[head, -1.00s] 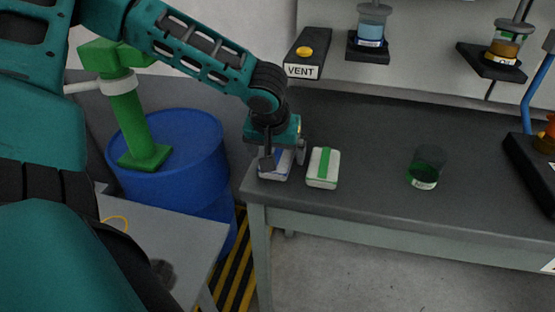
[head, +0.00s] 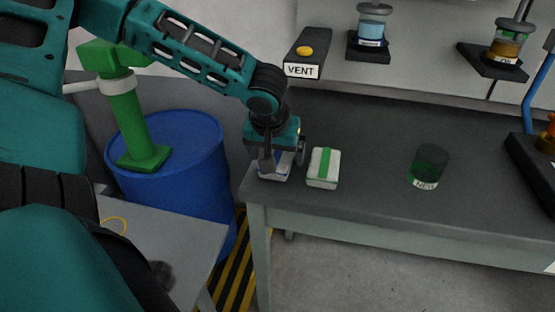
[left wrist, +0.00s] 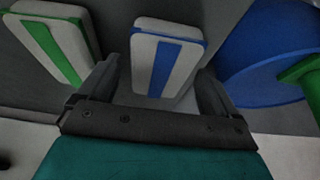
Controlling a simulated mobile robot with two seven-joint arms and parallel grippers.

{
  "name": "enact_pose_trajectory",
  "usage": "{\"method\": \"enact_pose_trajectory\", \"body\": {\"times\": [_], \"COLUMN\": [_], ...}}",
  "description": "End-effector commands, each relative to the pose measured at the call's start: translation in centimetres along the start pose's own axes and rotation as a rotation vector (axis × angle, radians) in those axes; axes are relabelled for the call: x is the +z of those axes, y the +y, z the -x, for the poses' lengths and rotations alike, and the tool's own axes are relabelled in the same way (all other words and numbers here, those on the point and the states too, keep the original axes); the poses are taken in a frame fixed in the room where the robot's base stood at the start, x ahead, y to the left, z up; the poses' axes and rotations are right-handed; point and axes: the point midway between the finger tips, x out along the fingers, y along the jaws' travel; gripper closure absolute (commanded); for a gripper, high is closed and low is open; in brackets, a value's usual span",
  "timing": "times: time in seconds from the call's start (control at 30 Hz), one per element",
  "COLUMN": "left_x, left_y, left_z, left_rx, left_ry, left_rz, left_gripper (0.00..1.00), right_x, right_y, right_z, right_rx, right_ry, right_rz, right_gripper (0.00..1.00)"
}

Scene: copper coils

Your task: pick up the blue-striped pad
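The blue-striped pad (head: 275,174) is a white block with a blue band, lying at the left end of the dark bench. My left gripper (head: 282,160) is right over it and hides much of it in the head view. In the left wrist view the pad (left wrist: 188,54) lies ahead of and between the two spread fingers (left wrist: 155,85), with a gap on the left side. The left gripper is open; whether a finger touches the pad I cannot tell. My right gripper is not in view.
A white pad with a green stripe (head: 323,167) lies close to the right. A dark green cup (head: 428,165) stands farther right. A blue drum (head: 185,175) is left of the bench edge. A VENT box (head: 305,60) is mounted behind.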

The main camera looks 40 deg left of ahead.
Motion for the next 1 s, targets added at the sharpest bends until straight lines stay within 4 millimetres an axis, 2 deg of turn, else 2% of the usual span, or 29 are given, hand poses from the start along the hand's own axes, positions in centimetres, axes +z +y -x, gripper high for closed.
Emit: {"method": "enact_pose_trajectory", "body": {"times": [0.07, 0.57, 1.0], "left_x": [-0.01, -0.02, -0.29], "left_y": [0.01, 0.01, 0.01], "left_z": [0.01, 0.0, 0.63], "left_rx": [0.0, 0.0, 0.001], "left_ry": [0.0, 0.001, 0.001], "left_rz": [0.0, 0.0, 0.0], "left_gripper": [0.16, 0.64, 0.64], "right_x": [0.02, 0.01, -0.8], "right_y": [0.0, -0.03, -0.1], "right_z": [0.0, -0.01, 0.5], "right_rx": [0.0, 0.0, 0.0], "right_ry": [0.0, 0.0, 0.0], "right_rz": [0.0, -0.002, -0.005], "right_gripper": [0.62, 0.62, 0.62]}}
